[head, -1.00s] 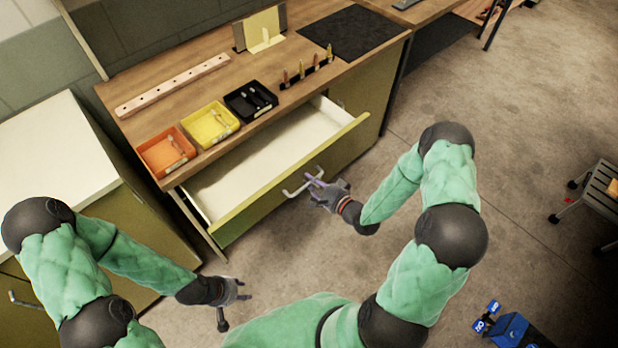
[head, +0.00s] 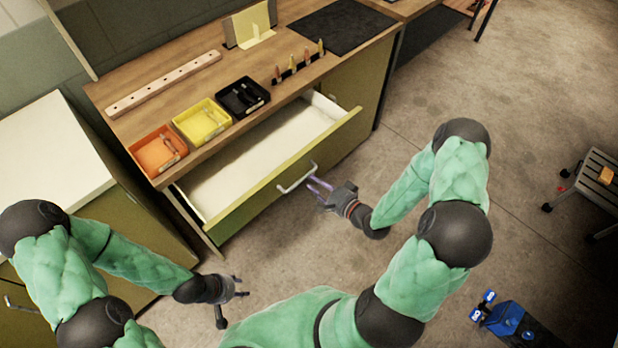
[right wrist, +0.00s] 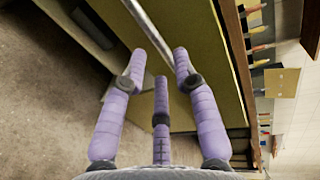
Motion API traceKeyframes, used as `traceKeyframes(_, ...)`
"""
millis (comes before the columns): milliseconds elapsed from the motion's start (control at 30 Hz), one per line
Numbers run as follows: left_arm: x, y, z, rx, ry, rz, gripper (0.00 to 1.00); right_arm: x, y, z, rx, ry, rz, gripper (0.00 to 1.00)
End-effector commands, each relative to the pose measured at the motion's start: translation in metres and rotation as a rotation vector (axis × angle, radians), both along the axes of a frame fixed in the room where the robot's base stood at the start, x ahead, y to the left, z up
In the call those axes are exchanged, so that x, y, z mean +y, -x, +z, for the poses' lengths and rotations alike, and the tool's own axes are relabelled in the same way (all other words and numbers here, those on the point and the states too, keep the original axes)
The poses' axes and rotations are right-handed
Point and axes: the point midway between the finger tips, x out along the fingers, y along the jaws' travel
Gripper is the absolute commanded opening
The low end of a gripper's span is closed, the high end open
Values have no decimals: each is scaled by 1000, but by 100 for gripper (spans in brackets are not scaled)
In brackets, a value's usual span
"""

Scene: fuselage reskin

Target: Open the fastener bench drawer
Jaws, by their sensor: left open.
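The fastener bench drawer (head: 290,172) stands pulled out from the bench, its pale inside empty. Its grey bar handle (head: 297,178) is on the olive front, and it also shows in the right wrist view (right wrist: 150,28). My right gripper (head: 322,187) is just right of the handle, its purple fingers pointing at it. In the right wrist view the fingers (right wrist: 160,68) are spread with nothing held. The bar's end appears between the fingertips there, seemingly beyond them. My left gripper (head: 238,287) is open and empty, low in front of the bench, away from the drawer.
On the bench top (head: 185,105) are an orange tray (head: 158,152), a yellow tray (head: 202,122), a black tray (head: 243,97) and a drilled strip (head: 163,84). A white-topped cabinet (head: 55,150) stands left. A stool (head: 600,180) stands right.

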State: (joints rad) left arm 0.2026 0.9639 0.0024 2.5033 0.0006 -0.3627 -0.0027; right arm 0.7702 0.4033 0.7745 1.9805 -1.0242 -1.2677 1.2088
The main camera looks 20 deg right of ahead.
Motion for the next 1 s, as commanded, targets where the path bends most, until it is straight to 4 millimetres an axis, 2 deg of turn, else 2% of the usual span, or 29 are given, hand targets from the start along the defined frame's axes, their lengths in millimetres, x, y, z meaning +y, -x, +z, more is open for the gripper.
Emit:
traceKeyframes(200,0,0,0,0,0,0,40,-15,36,7,2,1,-4,30)
traceKeyframes(400,0,0,0,0,0,0,40,-21,56,12,1,1,-2,30)
traceKeyframes(600,0,0,0,0,0,0,40,-23,63,14,1,0,0,30)
traceKeyframes(1000,0,0,0,0,0,0,40,-23,63,14,1,0,1,30)
